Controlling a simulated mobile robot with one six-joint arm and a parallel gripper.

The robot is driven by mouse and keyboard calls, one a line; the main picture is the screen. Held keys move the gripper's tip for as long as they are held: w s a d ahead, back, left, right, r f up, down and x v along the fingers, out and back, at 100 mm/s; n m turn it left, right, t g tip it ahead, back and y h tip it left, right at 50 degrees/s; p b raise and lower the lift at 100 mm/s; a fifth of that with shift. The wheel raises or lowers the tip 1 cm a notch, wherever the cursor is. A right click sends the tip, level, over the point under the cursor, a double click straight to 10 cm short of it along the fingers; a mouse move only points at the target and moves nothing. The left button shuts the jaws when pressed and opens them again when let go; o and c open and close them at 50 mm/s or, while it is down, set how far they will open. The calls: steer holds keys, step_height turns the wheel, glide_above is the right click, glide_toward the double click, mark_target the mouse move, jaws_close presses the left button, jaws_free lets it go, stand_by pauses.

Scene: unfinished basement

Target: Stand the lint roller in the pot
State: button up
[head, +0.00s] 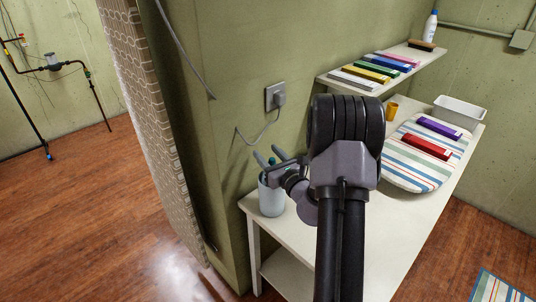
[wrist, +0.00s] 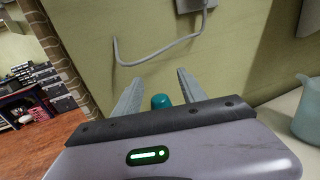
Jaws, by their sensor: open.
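The pot (head: 271,200) is a light grey-blue cylinder on the near left corner of the white table. The lint roller (head: 272,161) shows only as a teal end just above the pot's rim; its lower part is hidden. In the wrist view the teal end of the roller (wrist: 161,101) is between my two fingers, low near the gripper body. My gripper (head: 266,152) is open, above the pot, with its fingers apart on either side of the roller; in the wrist view a clear gap shows between its fingertips (wrist: 157,80).
A pale blue-grey vessel (wrist: 308,112) is at the right edge of the wrist view; I cannot tell whether it is the pot. A wall socket (head: 275,96) with a cable is behind. The table (head: 400,215) holds a striped board (head: 400,180) and a white bin (head: 459,112).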

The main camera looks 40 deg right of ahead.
steer(key=shift+s, duration=0.1)
steer(key=s+a, duration=0.3)
steer(key=s, duration=1.4)
steer(key=shift+p, duration=0.45)
steer(key=shift+a, duration=0.1)
